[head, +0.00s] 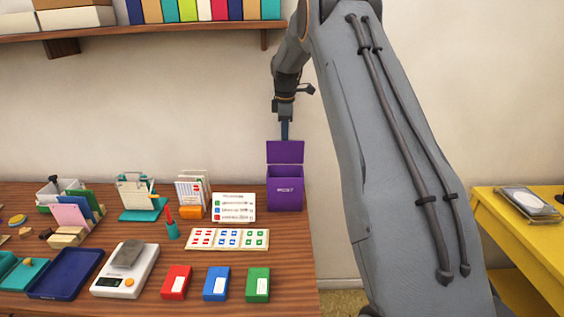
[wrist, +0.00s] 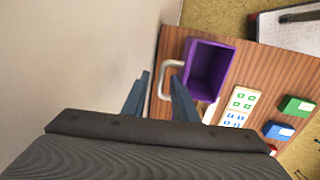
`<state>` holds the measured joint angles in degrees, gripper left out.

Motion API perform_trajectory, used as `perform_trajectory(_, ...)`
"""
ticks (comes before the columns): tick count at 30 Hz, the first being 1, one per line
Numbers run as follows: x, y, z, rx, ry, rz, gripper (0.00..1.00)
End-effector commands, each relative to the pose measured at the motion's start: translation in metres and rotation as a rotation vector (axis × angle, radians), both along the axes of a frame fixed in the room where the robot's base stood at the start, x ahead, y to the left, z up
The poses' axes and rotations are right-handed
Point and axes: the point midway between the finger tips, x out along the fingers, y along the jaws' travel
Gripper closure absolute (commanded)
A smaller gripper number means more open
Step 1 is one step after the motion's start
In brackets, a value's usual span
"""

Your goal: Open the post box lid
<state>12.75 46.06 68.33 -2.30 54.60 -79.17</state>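The purple post box (head: 285,193) stands at the right end of the wooden table. Its lid (head: 285,152) stands raised, roughly upright at the back, and the inside is exposed. The wrist view looks down into the open box (wrist: 209,69). A pale handle (wrist: 164,82) juts from the lid's side of the box, toward the wall. My gripper (head: 285,131) points down just above the lid's upper edge. In the wrist view my gripper (wrist: 160,86) has its two blue-grey fingers apart, with part of the handle showing between them. I cannot tell whether they touch it.
The wall is close behind the box. A shelf (head: 150,36) of books hangs above. A yellow table (head: 510,235) stands right.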

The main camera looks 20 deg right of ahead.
Motion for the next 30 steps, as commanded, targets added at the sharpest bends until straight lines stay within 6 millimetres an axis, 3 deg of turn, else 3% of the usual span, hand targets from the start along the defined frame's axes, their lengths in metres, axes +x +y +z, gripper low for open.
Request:
perform_trajectory(5, -0.023, 0.01, 0.009, 0.0, 0.0, 0.001, 0.74)
perform_trajectory(11, -0.057, 0.024, 0.004, 0.0, 0.001, 0.002, 0.74)
perform_trajectory(22, -0.101, 0.047, -0.037, -0.001, 0.0, 0.005, 0.74)
perform_trajectory(30, -0.107, 0.046, 0.015, -0.001, -0.005, -0.001, 0.74)
